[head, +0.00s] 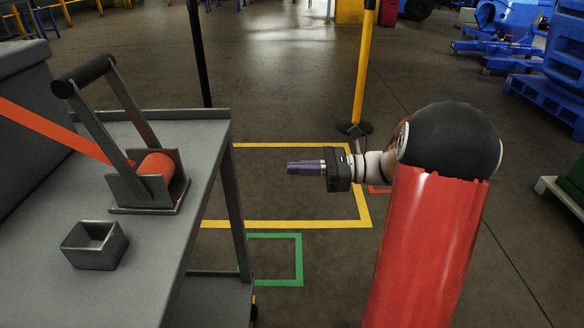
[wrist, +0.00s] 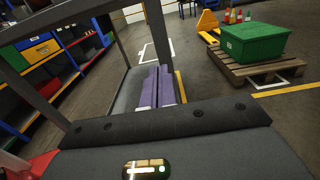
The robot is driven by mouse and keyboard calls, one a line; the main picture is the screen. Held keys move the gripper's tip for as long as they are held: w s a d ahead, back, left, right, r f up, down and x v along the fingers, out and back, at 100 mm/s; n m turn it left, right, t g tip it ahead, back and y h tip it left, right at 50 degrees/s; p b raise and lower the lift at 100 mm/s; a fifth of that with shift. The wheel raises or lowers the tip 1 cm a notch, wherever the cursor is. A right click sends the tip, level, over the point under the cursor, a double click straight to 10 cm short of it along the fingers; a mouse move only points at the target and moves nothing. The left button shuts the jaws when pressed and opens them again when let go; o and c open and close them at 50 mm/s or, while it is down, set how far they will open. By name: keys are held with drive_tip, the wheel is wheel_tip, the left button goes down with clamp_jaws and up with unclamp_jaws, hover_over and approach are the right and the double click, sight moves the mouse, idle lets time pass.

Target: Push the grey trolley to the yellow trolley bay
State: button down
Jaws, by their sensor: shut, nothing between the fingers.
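The grey trolley (head: 95,215) fills the left of the head view, with a flat top, a corner post and a lower shelf. Its grey frame also shows in the wrist view (wrist: 125,50). The yellow trolley bay (head: 310,224) is a yellow outline on the floor, right of and beyond the trolley; its left part is hidden behind the trolley. My gripper (head: 290,168) has purple fingers, shut and empty, pointing left towards the trolley's post. A gap shows between them in the head view. In the wrist view the fingers (wrist: 158,78) overlap the trolley's lower part; contact cannot be told.
A roller bracket (head: 150,190) with an orange strap and a small square holder (head: 95,245) are on the trolley top. A green floor outline (head: 302,260) lies nearer. A yellow post (head: 364,70) stands at the bay's far right. Blue pallets (head: 550,95) are at right.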

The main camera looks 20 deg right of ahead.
sight(234, 168)
drive_tip(key=x, duration=1.1)
drive_tip(key=shift+a, duration=0.2)
drive_tip(key=shift+w+a, duration=0.1)
